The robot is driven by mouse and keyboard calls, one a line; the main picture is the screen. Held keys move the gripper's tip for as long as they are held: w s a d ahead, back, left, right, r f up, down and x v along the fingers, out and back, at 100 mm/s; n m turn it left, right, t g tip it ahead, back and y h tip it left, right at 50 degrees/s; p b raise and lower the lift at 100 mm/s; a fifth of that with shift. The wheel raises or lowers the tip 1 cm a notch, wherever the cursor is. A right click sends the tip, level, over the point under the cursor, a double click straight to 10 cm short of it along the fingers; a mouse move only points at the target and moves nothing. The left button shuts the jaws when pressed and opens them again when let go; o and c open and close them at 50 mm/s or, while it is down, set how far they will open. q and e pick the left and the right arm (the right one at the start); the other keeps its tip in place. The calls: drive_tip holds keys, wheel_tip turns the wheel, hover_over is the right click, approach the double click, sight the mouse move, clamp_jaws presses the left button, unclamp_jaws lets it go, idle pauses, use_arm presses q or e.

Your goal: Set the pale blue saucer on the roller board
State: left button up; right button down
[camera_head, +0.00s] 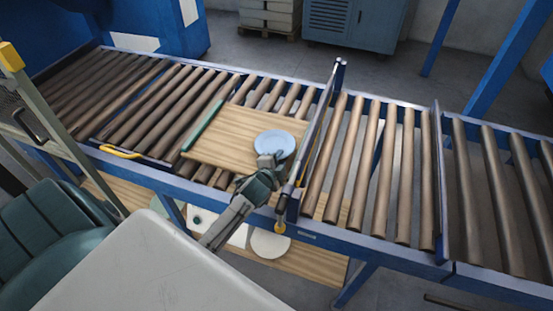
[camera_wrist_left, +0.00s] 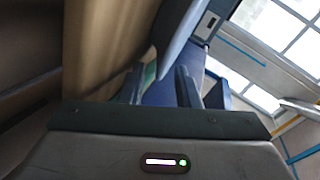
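The pale blue saucer (camera_head: 275,143) lies face up over the right part of the wooden roller board (camera_head: 225,140) in the head view; I cannot tell for sure whether it rests flat on it. My left gripper (camera_head: 268,160) is at the saucer's near edge. In the left wrist view, the saucer (camera_wrist_left: 180,35) shows nearly edge-on, its rim reaching between the two fingers of my left gripper (camera_wrist_left: 158,85). The fingers stand apart, with gaps beside the rim. The board (camera_wrist_left: 100,45) is at the left there. My right gripper is in neither view.
The board sits on a blue-framed roller conveyor (camera_head: 372,170). An upright blue bar (camera_head: 318,130) crosses the conveyor just right of the board. A lower wooden shelf (camera_head: 310,258) holds a pale round item (camera_head: 270,244). Bare rollers lie on both sides.

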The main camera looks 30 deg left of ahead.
use_arm(q)
drive_tip(key=shift+s+r, duration=0.1)
drive_tip(key=shift+s, duration=0.2)
drive_tip(key=b+v, duration=0.2)
drive_tip(key=v, duration=0.9)
drive_tip(key=shift+s+r, duration=0.15)
